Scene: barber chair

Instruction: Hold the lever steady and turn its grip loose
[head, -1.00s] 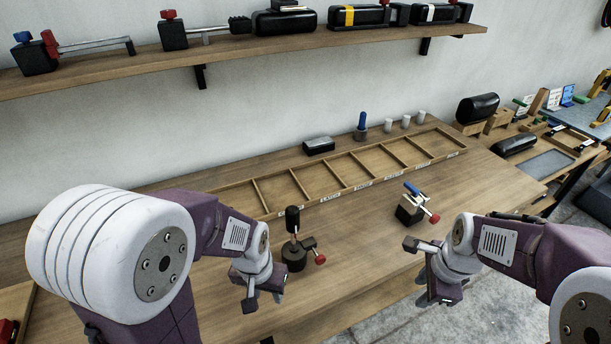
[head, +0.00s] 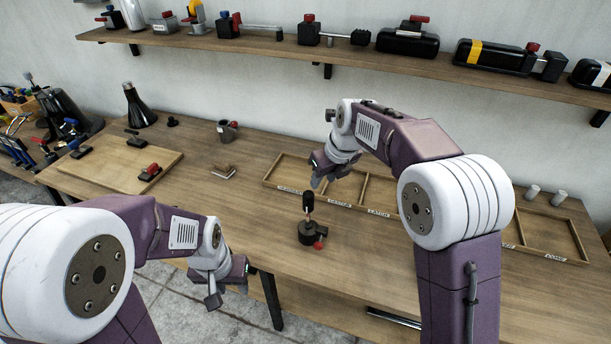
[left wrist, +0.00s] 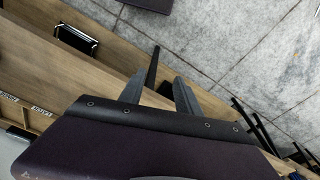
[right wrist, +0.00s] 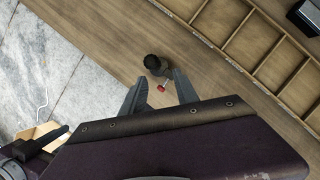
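The lever stands on a round dark base (head: 312,235) on the wooden bench, with a black grip (head: 308,201) at its top and a small red knob (head: 320,245) at its side. The right wrist view shows its black top (right wrist: 153,63) and the red knob (right wrist: 162,88) just beyond the fingers. My right gripper (head: 319,181) is open and empty, above and slightly behind the grip, apart from it. My left gripper (head: 226,292) is open and empty, well left of the lever, in front of the bench edge; its fingers also show in the left wrist view (left wrist: 160,90).
A labelled divided tray (head: 290,190) lies behind the lever. A loaded shelf (head: 350,62) runs above. Bench around the lever is clear.

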